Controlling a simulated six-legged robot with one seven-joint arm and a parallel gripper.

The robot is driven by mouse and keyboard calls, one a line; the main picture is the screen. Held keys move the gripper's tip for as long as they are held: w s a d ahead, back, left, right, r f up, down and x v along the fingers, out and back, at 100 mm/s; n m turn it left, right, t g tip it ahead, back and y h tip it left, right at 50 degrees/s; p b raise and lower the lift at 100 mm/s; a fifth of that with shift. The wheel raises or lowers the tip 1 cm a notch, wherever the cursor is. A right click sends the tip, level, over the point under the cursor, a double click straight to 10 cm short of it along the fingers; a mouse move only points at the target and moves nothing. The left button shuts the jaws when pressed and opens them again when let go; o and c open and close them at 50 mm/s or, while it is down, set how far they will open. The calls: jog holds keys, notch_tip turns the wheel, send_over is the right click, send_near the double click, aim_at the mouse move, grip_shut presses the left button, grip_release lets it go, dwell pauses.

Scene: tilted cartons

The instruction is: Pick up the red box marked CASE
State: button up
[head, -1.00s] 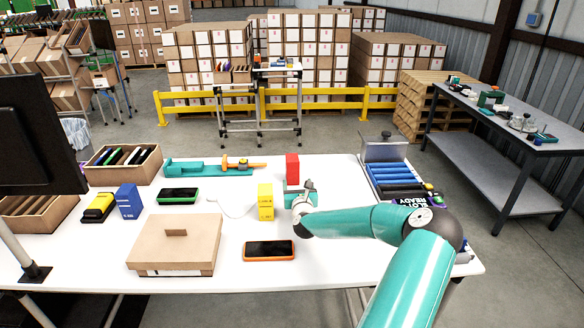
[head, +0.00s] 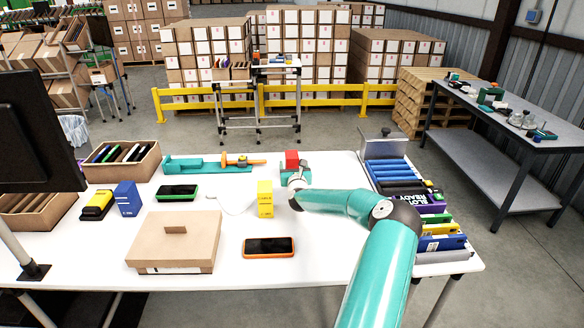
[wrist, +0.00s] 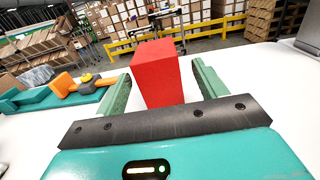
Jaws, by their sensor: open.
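The red box (head: 292,157) stands upright on the white table, near its far edge, mostly hidden behind my gripper in the head view. In the wrist view the red box (wrist: 157,74) stands between the two green fingers. My gripper (wrist: 160,84) is open, with one finger on each side of the box and a visible gap on both sides. In the head view my gripper (head: 296,170) is low over the table at the box. No CASE marking is readable on the faces I see.
A yellow box (head: 265,199) stands to the front left of my gripper. A teal and orange tool (head: 210,163) lies to the left. An orange-edged phone (head: 268,247) and a brown carton (head: 174,243) are nearer. A rack of coloured items (head: 392,172) stands right.

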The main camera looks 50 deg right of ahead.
jog(key=shift+x, duration=1.9)
jog(key=shift+w, duration=0.1)
jog(key=shift+c, duration=0.2)
jog(key=c, duration=1.1)
jog(key=shift+r, duration=0.15)
